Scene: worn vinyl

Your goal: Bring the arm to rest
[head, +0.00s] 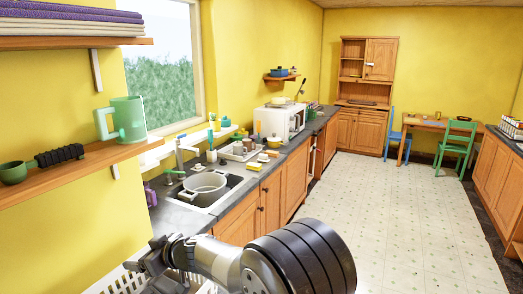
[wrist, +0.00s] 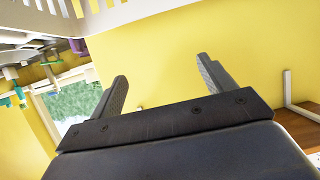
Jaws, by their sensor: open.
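My gripper (wrist: 160,92) shows in the wrist view with its two fingers wide apart and nothing between them. Yellow wall fills the space beyond the fingers. In the head view my gripper (head: 160,258) is at the lower left, beside the front end of the counter and below the wall shelves. My arm reaches to it from the bottom middle. The fingertips are small and partly unclear in the head view.
A counter with a sink (head: 205,190) holding a pot (head: 206,183) is just beyond the gripper. A wooden shelf (head: 75,178) with a green mug (head: 124,119) is above left. A white slatted basket (wrist: 120,14) is close in the wrist view. The floor (head: 385,220) is clear.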

